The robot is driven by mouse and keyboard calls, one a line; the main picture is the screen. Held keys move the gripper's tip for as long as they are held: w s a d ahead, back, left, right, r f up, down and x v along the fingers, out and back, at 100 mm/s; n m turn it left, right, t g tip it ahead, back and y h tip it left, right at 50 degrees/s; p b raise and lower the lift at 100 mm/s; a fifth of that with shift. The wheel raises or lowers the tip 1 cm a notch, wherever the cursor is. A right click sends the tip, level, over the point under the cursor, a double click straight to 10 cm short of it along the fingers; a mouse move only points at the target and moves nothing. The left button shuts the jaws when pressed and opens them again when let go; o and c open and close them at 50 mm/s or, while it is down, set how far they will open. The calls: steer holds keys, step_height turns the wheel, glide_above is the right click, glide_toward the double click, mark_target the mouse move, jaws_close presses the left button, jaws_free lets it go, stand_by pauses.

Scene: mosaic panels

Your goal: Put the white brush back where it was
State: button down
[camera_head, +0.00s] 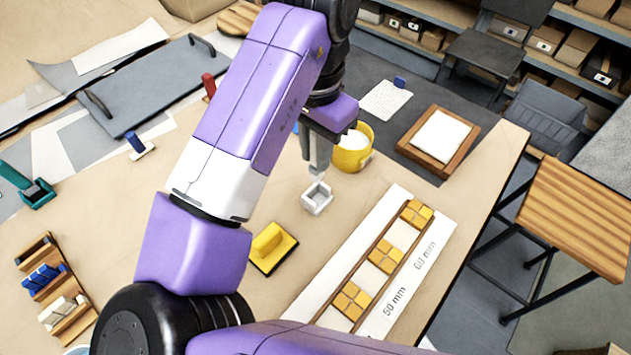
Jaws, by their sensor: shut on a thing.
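My gripper (317,163) points down over the middle of the table, left of the yellow cup. It is shut on the white brush, of which only a small pale part shows at the fingertips; the fingers and the arm hide the rest. Directly below is a small pale grey-white square holder (316,198) with an open top, standing on the table. The brush's lower end is near the holder; I cannot tell whether it is inside, touching or just above it.
The yellow cup (352,158) with white contents stands close right. A yellow-handled float (268,246) lies nearer, left of the mosaic strip (385,258) with yellow tiles. A wooden frame (439,142) is at right, a teal holder (38,194) at far left. My arm covers the middle.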

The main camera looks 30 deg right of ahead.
mark_target(316, 183)
step_height(316, 183, down, 9)
stand_by(0.5)
steer(key=shift+f, duration=0.2)
steer(key=c, duration=1.3)
jaws_free()
steer(key=shift+r, duration=0.1)
step_height(316, 183, up, 12)
steer(key=shift+r, duration=0.1)
